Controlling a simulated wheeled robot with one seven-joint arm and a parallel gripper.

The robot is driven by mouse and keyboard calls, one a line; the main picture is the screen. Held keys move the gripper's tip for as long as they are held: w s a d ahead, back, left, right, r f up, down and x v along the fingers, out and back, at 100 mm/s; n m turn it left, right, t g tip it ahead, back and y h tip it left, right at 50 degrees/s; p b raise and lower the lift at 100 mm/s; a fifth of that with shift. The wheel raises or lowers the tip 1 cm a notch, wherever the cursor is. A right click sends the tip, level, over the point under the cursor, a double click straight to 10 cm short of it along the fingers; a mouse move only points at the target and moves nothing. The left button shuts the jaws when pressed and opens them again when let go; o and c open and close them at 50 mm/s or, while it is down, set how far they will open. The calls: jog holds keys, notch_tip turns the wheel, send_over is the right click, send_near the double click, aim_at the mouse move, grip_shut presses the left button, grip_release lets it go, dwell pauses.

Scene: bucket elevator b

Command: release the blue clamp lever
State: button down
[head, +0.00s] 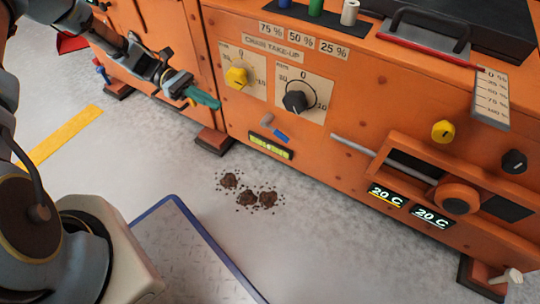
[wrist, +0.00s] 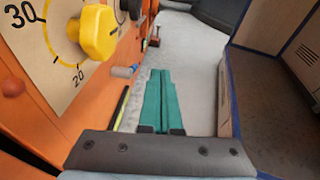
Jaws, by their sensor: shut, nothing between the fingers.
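The blue clamp lever (head: 280,136) sits low on the orange machine front, below the black dial. It has a short blue grip beside a grey-pink cylindrical stub (head: 267,120). In the wrist view the stub (wrist: 122,72) shows ahead and left of the fingers, with a bit of blue (wrist: 135,67) at its far end. My gripper (head: 216,103) has green fingers and is left of the lever, in front of the panel, apart from it. In the wrist view the fingers (wrist: 160,72) are together and empty.
A yellow knob (head: 237,77) and a black dial (head: 295,101) stick out above the lever. A green-yellow level strip (head: 270,147) is below it. Dark clumps (head: 250,193) lie on the floor. A blue-edged plate (head: 185,250) is in front.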

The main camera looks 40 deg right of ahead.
jog(key=s+d+f+n+g+h+b, duration=0.1)
jog(key=s+d+f+g+h+b, duration=0.15)
jog(key=f+b, duration=0.4)
jog(key=s+d+f+n+g+h+b, duration=0.1)
jog(key=d+f+g+b, duration=0.25)
jog(key=f, duration=0.65)
jog(key=b, duration=0.4)
send_near(283, 140)
jog(key=shift+n+h, duration=0.25)
jog(key=shift+n, duration=0.15)
jog(key=x, duration=0.5)
jog(key=shift+d+f, duration=0.3)
jog(key=shift+f, duration=0.1)
jog(key=shift+s, duration=0.1)
jog(key=shift+r+p, duration=0.15)
jog(key=shift+p, duration=0.2)
